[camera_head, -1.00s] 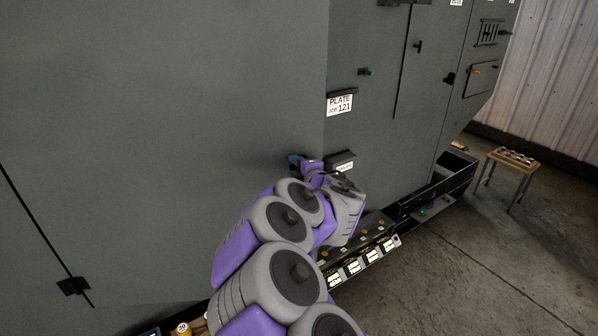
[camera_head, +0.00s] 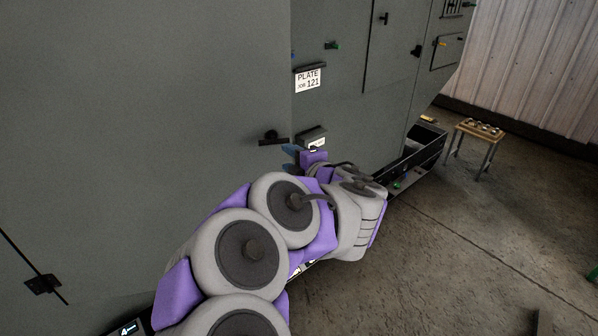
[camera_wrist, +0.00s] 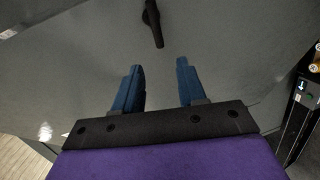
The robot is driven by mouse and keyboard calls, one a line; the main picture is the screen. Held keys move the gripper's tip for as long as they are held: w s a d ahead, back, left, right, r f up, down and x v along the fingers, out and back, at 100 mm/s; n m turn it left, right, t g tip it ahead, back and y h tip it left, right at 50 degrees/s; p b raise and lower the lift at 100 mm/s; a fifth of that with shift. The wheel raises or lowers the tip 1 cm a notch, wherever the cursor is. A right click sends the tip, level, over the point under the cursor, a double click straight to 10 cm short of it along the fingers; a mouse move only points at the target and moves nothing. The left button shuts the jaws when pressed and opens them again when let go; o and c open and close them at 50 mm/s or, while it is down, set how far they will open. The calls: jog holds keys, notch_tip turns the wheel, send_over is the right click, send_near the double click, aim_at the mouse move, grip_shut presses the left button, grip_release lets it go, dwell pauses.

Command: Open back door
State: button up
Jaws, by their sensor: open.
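The grey enclosure's large flat panel (camera_head: 150,90) fills the left of the head view, with a black hinge (camera_head: 42,284) low at its left. A black lever handle (camera_head: 272,138) sits on this panel near the corner. The handle also shows in the wrist view (camera_wrist: 153,22), at top centre beyond my fingertips. My gripper (camera_head: 291,158) is just below and right of the handle in the head view. Its two blue fingers are open and empty in the wrist view (camera_wrist: 160,68), apart from the handle. The door panel looks closed.
A label reading PLATE JOB 121 (camera_head: 308,80) and a small box with a white tag (camera_head: 312,139) are on the adjoining face. A low black tray (camera_head: 425,150) runs along the base. A small stool (camera_head: 473,140) stands right. The concrete floor at right is mostly clear.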

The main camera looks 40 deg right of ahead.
jog(key=shift+b+v, duration=0.8)
jog(key=shift+v, duration=0.95)
jog(key=shift+a, duration=0.1)
jog(key=shift+c, duration=0.3)
